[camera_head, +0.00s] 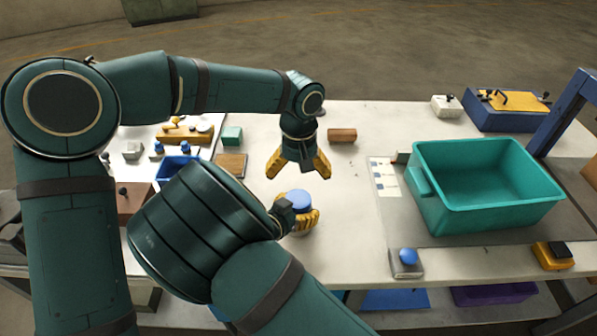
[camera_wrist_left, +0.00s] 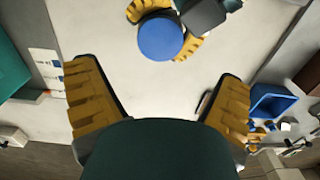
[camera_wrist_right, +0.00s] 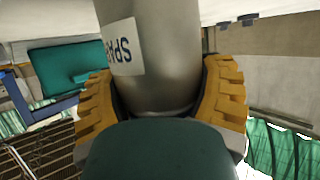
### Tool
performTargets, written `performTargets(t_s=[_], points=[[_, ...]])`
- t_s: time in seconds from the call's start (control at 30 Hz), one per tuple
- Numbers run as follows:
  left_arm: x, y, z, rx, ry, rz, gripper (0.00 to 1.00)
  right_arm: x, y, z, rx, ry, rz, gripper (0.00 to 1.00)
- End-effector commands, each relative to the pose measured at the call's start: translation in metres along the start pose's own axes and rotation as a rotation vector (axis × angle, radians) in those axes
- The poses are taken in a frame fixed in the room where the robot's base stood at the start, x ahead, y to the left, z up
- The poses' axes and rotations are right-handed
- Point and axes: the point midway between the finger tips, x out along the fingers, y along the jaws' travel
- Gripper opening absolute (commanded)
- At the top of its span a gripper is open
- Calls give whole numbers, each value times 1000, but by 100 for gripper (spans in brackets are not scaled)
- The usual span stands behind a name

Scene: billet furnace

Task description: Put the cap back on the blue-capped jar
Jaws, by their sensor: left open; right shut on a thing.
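The jar (camera_wrist_right: 160,55) is a grey cylinder with a white label, and it stands between the fingers of my right gripper (camera_head: 303,220) in the right wrist view. The blue cap (camera_head: 300,199) shows as a round disc on top of the jar in the head view. It also shows in the left wrist view (camera_wrist_left: 160,38). Whether it is fully seated cannot be told. My right gripper is shut on the jar. My left gripper (camera_head: 298,168) is open and empty, pointing down behind the jar, apart from the cap.
A teal bin (camera_head: 490,235) stands on a grey mat at the right. A grey block with a blue knob (camera_head: 408,256) lies in front of it. A brown block (camera_head: 342,135) lies behind my left gripper. A blue tray (camera_head: 172,170) and small parts are at the left.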

Motion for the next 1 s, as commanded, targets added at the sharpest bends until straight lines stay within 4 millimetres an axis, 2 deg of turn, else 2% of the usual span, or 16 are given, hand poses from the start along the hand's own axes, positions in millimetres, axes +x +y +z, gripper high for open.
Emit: performTargets(t_s=[0.43,0.8,1.0], points=[[5,0,0,-5,-2,-1,94,0,0,-1,1,1,0,0],[56,0,1,-4,-4,0,94,0,0,-1,1,1,0,0],[75,0,0,-4,-3,0,94,0,0,-1,1,1,0,0]])
